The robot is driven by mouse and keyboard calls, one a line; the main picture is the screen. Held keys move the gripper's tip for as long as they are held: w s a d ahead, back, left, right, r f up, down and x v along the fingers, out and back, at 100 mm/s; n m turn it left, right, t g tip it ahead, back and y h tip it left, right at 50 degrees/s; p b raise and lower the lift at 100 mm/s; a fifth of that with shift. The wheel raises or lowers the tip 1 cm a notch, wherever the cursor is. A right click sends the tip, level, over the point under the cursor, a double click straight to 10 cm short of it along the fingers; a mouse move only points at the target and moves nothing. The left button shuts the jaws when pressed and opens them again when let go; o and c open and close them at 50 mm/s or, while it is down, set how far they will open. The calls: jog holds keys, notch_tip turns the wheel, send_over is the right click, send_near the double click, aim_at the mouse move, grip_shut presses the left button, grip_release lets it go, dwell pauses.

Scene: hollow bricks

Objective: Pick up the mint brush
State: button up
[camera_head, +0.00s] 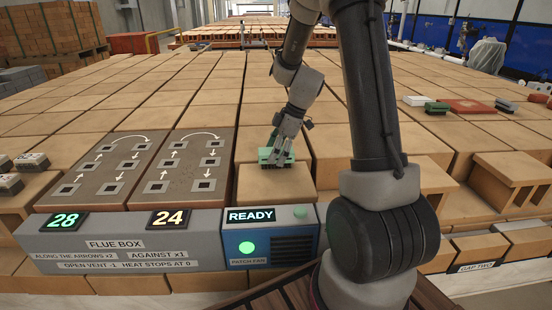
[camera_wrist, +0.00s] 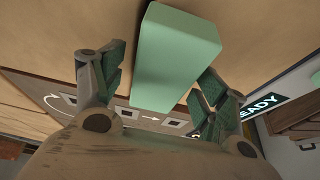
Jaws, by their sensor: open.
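The mint brush (camera_head: 266,156) lies on a tan brick behind the panel with the READY sign in the head view. My gripper (camera_head: 279,150) is over it, pointing down, and partly covers it. In the wrist view the brush (camera_wrist: 178,55) is a smooth mint block, and its near end lies between the two spread fingers of my gripper (camera_wrist: 158,82). The fingers are open, with one on each side of the brush. A narrow gap shows on the left side; I cannot tell whether the right finger touches it. The brush's underside is hidden.
The flue box (camera_head: 120,262) stands in front, with two dark arrow plates (camera_head: 105,165) behind it on the left. A dark green block (camera_head: 437,108) and a red plate (camera_head: 470,106) lie at the right. Bricks around the brush have bare tops.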

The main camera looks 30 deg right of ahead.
jog(key=shift+f, duration=0.25)
dwell(0.4)
jog(key=shift+c, duration=0.2)
jog(key=c, duration=1.1)
notch_tip(320, 180, up, 10)
jog(key=shift+r, duration=0.25)
jog(key=o, duration=0.4)
jog(key=c, duration=0.4)
jog(key=shift+a, duration=0.1)
